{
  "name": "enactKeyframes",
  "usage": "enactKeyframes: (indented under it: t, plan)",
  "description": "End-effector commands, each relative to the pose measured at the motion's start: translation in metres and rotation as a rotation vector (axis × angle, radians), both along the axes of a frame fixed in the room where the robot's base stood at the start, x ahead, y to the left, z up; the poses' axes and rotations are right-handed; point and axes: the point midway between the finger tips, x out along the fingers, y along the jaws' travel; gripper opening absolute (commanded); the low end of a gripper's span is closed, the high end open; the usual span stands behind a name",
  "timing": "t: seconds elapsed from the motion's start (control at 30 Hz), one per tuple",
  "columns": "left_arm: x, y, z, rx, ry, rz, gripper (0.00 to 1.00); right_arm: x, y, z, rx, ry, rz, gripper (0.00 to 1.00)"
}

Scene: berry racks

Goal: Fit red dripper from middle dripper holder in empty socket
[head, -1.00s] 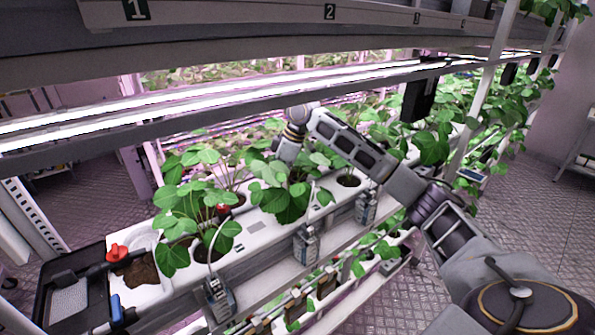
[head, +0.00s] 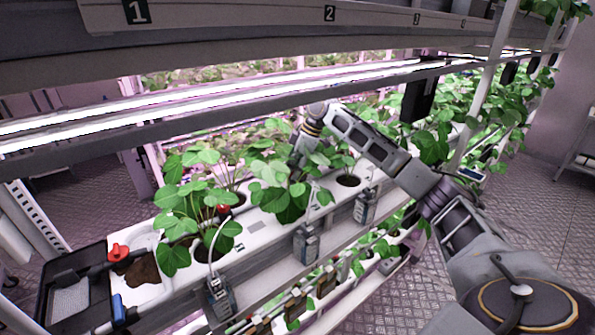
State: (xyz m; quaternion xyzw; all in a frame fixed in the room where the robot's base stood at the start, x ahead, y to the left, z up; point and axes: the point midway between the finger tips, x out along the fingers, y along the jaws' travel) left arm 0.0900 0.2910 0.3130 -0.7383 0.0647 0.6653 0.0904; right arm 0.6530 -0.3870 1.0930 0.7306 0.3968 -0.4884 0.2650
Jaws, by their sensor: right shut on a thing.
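My right gripper (head: 298,160) points down into the leaves of the middle plant (head: 285,190). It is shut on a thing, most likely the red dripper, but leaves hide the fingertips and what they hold. The middle dripper holder (head: 306,243) is a grey box on the front of the white trough (head: 262,240), below and in front of the gripper. No red dripper shows at it. A small red piece (head: 223,209) shows among the left plant's leaves. I cannot tell which socket is empty. My left gripper is not in view.
Similar holders hang left (head: 219,297) and right (head: 366,207). A red-handled piece (head: 118,252) sits at the trough's left end by a black tray (head: 70,290). The lit shelf beam (head: 200,112) runs above and behind. Aisle floor is open at the right.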

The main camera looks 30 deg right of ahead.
Motion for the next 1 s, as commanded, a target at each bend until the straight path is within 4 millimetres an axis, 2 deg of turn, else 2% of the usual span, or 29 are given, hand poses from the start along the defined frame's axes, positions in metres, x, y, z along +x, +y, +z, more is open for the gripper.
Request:
enactKeyframes:
  t: [0.13,0.3,1.0]
  plan:
    - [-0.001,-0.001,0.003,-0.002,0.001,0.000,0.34,0.002,-0.020,0.001,-0.001,-0.001,-0.003,0.15]
    - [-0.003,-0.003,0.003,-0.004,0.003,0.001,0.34,0.001,-0.019,-0.014,-0.001,0.001,0.000,0.15]
    - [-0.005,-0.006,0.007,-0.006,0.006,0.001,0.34,0.000,-0.018,-0.022,-0.001,0.003,0.001,0.15]
